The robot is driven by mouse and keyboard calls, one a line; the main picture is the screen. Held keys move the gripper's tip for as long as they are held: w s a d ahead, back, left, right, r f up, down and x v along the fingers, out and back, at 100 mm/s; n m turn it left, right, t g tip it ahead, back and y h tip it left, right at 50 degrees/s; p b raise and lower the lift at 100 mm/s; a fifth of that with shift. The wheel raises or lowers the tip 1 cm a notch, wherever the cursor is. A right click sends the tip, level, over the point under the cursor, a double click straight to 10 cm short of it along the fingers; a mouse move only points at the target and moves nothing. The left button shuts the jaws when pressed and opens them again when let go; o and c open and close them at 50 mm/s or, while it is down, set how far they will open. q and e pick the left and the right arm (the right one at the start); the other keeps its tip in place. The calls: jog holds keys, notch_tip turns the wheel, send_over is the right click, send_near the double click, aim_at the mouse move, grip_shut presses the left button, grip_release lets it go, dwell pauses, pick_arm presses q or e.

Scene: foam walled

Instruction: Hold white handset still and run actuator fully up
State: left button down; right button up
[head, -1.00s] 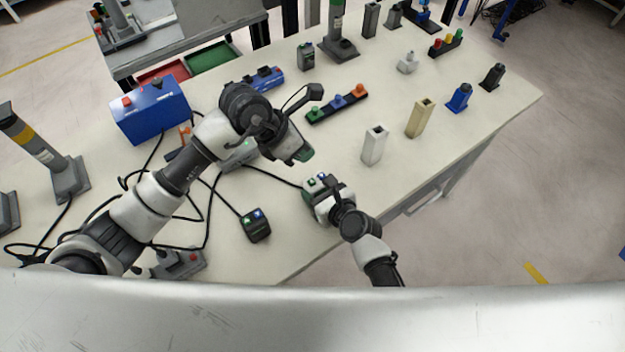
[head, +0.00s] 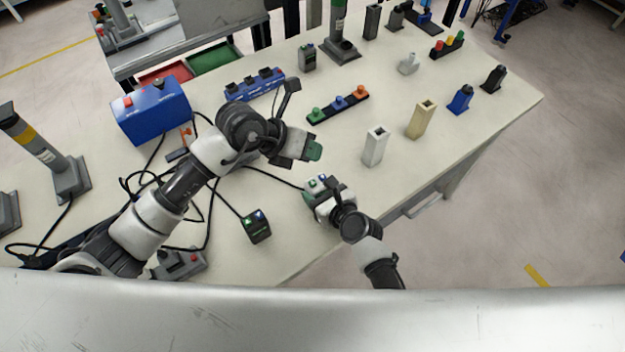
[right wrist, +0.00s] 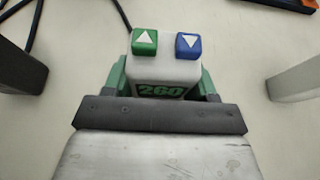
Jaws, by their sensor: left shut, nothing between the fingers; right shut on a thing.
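The white handset (head: 318,184) has a green up-arrow button and a blue down-arrow button on top. It also shows in the right wrist view (right wrist: 166,70), with a label reading 260. My right gripper (head: 316,197) is shut on it, with a green finger on each side. My left gripper (head: 314,150) is shut and empty, above and behind the handset, apart from its buttons. A cable runs left from the handset and passes under my left arm. I cannot tell which column is this handset's actuator; a grey one with a yellow band (head: 40,147) stands at the left.
A dark handset (head: 257,226) with similar buttons lies left of the white one. A blue box (head: 151,111), a button strip (head: 338,104) and a green-banded column (head: 341,35) stand further back. A white post (head: 376,147) and a tan post (head: 421,120) stand right. Loose cables cross the left side.

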aim_at(311, 181)
pick_arm(q)
jog(key=shift+f, duration=3.75)
jog(key=shift+f, duration=0.1)
jog(key=shift+f, duration=0.3)
jog(key=shift+f, duration=0.5)
dwell(0.5)
dwell(2.2)
jog(key=shift+r, duration=0.9)
jog(key=shift+r, duration=0.1)
